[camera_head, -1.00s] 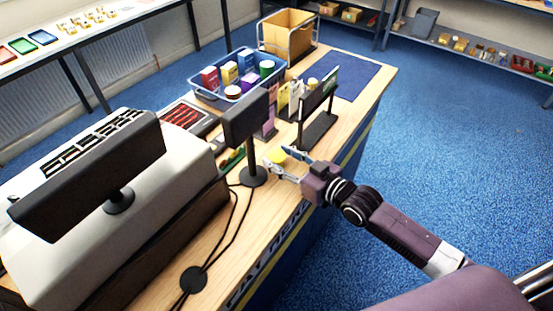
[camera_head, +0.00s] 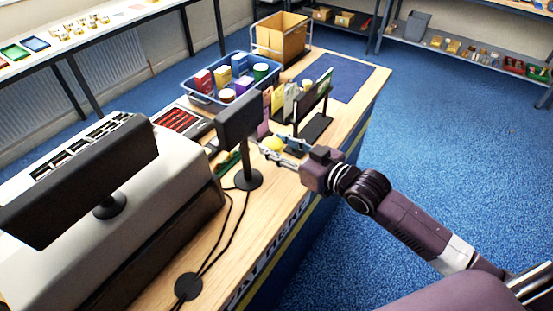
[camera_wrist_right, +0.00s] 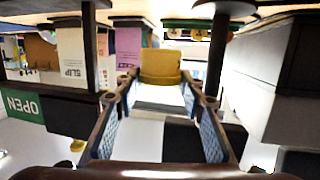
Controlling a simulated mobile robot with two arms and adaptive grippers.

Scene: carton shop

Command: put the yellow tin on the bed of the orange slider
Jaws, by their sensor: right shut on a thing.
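The yellow tin (camera_head: 274,143) is between the fingertips of my right gripper (camera_head: 270,149), over the counter just right of the small screen's pole. In the right wrist view the yellow tin (camera_wrist_right: 160,66) is at the far end of the two fingers, which are shut on its sides (camera_wrist_right: 158,84). A bright surface shows below it; the gap is hard to judge. I cannot make out the orange slider for certain in either view. My left gripper is not in view.
A small black screen on a pole (camera_head: 240,120) stands close left of my gripper. A black stand (camera_head: 318,128) and upright cards (camera_head: 290,98) are behind it. A blue crate (camera_head: 204,102) holds tins and boxes. The till (camera_head: 165,190) fills the left; cables cross the counter front.

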